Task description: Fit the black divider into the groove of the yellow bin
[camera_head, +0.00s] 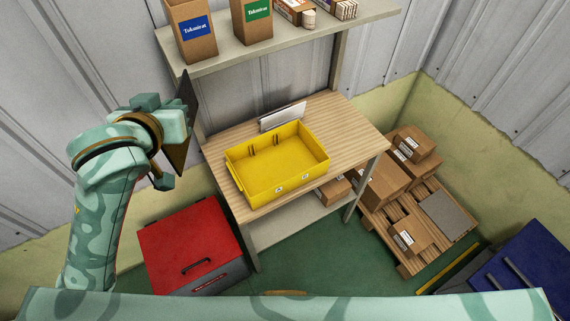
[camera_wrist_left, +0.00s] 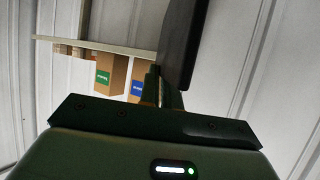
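The yellow bin (camera_head: 262,184) sits on the wooden workbench, open at the top, with narrow groove ribs on its inner back wall. The black divider (camera_head: 187,92) is held up at the left, seen nearly edge-on, well apart from the bin and to its left. My left gripper (camera_head: 181,122) is shut on it. In the left wrist view the divider (camera_wrist_left: 184,42) rises dark and upright from between the fingers (camera_wrist_left: 163,88), whose tips are partly hidden. My right gripper is in neither view.
The workbench (camera_head: 355,140) has bare wood around the bin, and a grey plate (camera_head: 283,117) stands behind the bin. A shelf (camera_head: 285,32) with boxes hangs above. A red chest (camera_head: 190,243) stands front left; a pallet with cartons (camera_head: 385,185) lies right.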

